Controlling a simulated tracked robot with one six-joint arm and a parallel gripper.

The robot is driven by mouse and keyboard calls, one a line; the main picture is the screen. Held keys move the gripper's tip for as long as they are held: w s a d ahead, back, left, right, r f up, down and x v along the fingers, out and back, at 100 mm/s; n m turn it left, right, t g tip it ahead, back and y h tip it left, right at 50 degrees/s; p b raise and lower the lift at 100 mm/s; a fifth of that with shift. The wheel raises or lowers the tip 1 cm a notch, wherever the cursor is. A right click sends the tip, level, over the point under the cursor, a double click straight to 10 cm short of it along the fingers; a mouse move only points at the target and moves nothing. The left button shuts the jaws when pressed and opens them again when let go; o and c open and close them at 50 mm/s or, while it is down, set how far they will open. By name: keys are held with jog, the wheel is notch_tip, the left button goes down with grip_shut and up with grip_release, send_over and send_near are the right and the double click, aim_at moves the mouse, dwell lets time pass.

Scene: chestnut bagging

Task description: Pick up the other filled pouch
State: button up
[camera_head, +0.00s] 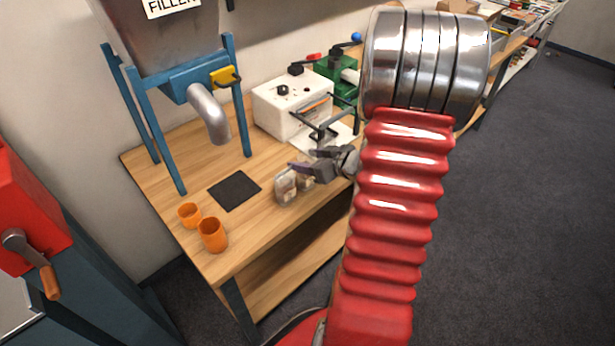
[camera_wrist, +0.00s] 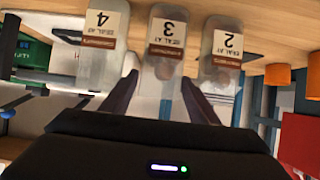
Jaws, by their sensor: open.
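Three clear pouches with white-and-brown labels appear upside down in the wrist view: pouch 4 (camera_wrist: 108,65) at left, pouch 3 (camera_wrist: 165,72) in the middle and pouch 2 (camera_wrist: 221,74) at right.
The wooden table (camera_head: 262,215) holds two orange cups (camera_head: 212,235), a black mat (camera_head: 235,190), a filler with a bent spout (camera_head: 208,112) on blue legs, and a white machine (camera_head: 290,104) with black levers. A green machine (camera_head: 338,75) stands behind.

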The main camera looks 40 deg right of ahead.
jog(key=shift+c, duration=0.2)
jog(key=c, duration=1.2)
jog(key=shift+o, duration=0.2)
jog(key=shift+r, duration=0.1)
jog(key=shift+r, duration=4.95)
